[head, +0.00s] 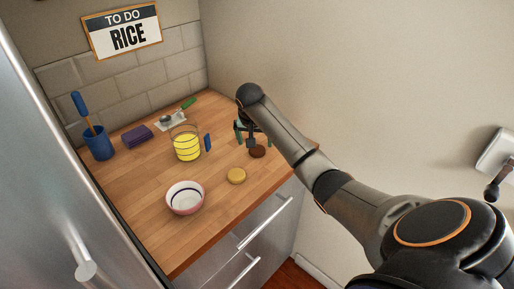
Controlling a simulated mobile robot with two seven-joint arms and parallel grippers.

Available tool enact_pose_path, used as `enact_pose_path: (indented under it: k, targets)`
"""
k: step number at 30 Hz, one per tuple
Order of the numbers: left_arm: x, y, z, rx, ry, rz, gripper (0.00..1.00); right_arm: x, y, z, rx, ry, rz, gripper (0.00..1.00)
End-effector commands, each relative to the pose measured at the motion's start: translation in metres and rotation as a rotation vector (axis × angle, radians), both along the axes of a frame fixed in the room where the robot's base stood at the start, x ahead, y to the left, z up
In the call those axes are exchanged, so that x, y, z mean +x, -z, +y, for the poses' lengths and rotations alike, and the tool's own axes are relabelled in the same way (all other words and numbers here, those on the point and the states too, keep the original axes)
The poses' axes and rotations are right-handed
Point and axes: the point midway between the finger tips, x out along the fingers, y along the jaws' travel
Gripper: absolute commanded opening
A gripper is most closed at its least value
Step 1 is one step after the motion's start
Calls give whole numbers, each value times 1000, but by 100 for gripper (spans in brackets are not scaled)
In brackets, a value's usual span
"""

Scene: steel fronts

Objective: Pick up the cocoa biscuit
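The cocoa biscuit (257,152) is a small dark brown disc at the right part of the wooden counter, near its front right edge. My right gripper (252,141) points down just above and behind it, and partly overlaps it in the picture. I cannot tell whether it touches the biscuit. The fingers are small and dark, so their opening is unclear. My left gripper is not in view.
A tan biscuit (236,176) lies in front, with a pink-rimmed bowl (185,198) left of it. A glass with yellow contents (187,148), a blue cup (98,144), a purple stack (138,136) and a wall (350,90) stand around the wooden counter (150,185).

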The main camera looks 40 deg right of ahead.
Motion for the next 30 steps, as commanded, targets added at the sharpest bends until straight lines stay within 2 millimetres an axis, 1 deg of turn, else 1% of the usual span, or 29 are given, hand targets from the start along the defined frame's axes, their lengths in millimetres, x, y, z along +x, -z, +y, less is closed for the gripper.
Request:
enact_pose_path:
  k: [6,9,13,19,30]
  targets:
    - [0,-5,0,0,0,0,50,4,30,-13,2,2,4,100]
    - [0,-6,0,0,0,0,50,7,39,-16,1,1,3,100]
    - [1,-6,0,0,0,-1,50,9,44,-17,0,0,1,100]
    - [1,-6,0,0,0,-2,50,9,45,-17,1,-1,1,100]
    - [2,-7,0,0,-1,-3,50,9,44,-17,1,0,1,58]
